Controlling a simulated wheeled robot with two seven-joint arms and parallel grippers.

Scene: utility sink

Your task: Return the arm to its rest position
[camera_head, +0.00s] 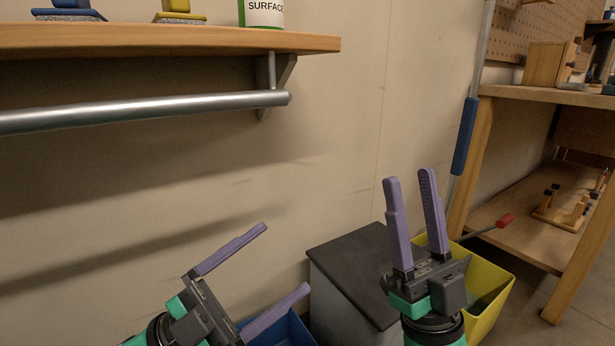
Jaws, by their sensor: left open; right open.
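My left gripper (286,262) is at the bottom centre-left of the head view. Its two purple fingers are spread wide apart, pointing up and to the right, with nothing between them. My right gripper (409,181) is at the centre-right, pointing upward. Its purple fingers are apart and empty, in front of the wall and a dark-topped box. Both grippers are clear of the shelf and the rail. The lower parts of both arms are cut off by the bottom edge.
A wooden shelf (170,40) with a metal rail (150,108) below juts from the wall at upper left, bearing brushes and a labelled container (262,12). Below stand a dark-topped box (352,262), a yellow bin (493,285) and a blue bin (290,331). A wooden workbench (545,96) stands right.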

